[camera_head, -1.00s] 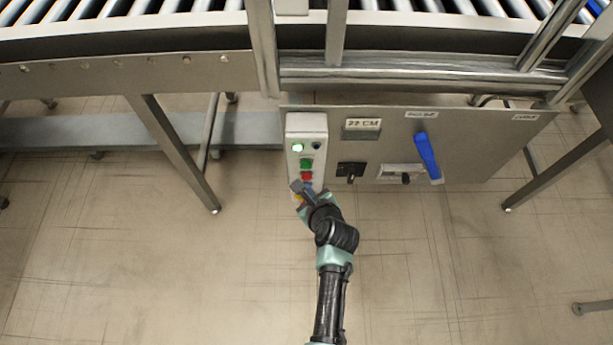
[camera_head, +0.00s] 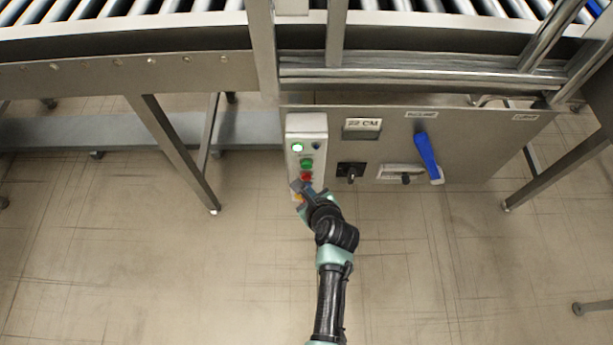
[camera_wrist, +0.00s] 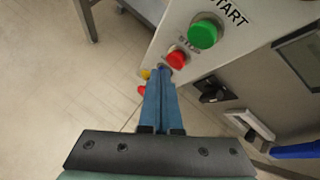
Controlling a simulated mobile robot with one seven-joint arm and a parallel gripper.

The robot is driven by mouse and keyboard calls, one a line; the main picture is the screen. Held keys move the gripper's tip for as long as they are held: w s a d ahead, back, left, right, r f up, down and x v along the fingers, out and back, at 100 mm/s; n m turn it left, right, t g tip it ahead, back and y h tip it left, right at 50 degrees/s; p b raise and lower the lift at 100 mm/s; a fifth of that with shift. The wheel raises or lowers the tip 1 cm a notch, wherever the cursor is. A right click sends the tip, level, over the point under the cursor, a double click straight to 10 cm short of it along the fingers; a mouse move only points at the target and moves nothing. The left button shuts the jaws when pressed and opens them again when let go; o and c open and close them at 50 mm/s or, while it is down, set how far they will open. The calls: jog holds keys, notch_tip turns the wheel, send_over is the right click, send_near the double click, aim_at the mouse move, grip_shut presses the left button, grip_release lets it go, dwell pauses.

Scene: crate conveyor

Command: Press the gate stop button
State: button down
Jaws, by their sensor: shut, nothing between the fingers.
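The white button box (camera_head: 308,130) is on the left end of the grey panel. It carries a green button (camera_head: 306,164) with a red button (camera_head: 307,176) below it. In the wrist view the green button (camera_wrist: 204,35) is labelled START, and the red button (camera_wrist: 177,59) sits under a small label I cannot read fully. My gripper (camera_head: 299,188) is at the lower part of the box, just below the red button. Its shut, empty fingers (camera_wrist: 162,76) end close below the red button in the wrist view; I cannot tell whether they touch it. Yellow and red parts (camera_wrist: 141,90) show partly behind the fingers.
The grey panel (camera_head: 470,150) also holds a display reading 22 CM (camera_head: 362,125), a black switch (camera_head: 350,171) and a blue lever (camera_head: 427,155). The roller conveyor (camera_head: 130,75) runs above. The floor in front is clear.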

jog(key=shift+w, duration=0.35)
jog(key=shift+w, duration=0.45)
dwell(0.5)
jog(key=shift+r, duration=0.1)
jog(key=shift+s+p, duration=0.6)
jog(key=shift+s, duration=0.25)
